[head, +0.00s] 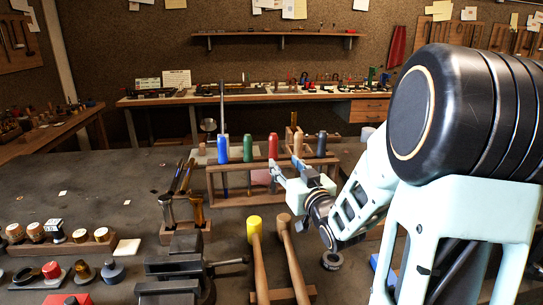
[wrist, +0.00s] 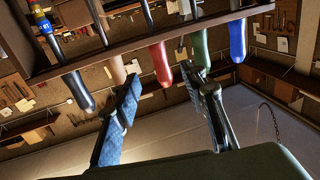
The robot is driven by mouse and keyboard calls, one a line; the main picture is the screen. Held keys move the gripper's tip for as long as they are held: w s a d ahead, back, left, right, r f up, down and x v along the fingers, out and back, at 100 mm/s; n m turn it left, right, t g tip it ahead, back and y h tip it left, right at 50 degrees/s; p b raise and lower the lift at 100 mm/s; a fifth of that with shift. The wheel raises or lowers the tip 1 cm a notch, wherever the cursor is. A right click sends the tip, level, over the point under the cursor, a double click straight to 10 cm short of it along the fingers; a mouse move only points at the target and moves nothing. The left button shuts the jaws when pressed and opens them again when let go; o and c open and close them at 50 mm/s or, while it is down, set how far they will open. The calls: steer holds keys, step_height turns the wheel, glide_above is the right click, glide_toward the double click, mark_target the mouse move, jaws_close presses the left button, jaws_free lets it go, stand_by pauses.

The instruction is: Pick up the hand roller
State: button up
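I cannot tell for sure which tool is the hand roller. A wooden rack (head: 235,167) holds a row of upright tools with blue (head: 222,150), green (head: 248,147), red (head: 273,146), tan (head: 297,143) and dark grey-blue (head: 321,143) handles. My gripper (head: 287,169) is just in front of the rack, below the red and tan handles. In the wrist view the row appears upside down. There my gripper (wrist: 159,75) is open, with the red handle (wrist: 160,65) seen between its fingertips. Nothing is held; contact cannot be told.
Two mallets, one yellow-headed (head: 254,227), lie in front of my gripper. A vise (head: 180,268) stands front left, with a small tool block (head: 190,233) behind it. A stamp rack (head: 60,243) is at left.

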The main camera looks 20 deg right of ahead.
mark_target(275, 151)
steer(key=w, duration=1)
steer(key=shift+w, duration=0.25)
steer(key=shift+r, duration=0.1)
jaws_close()
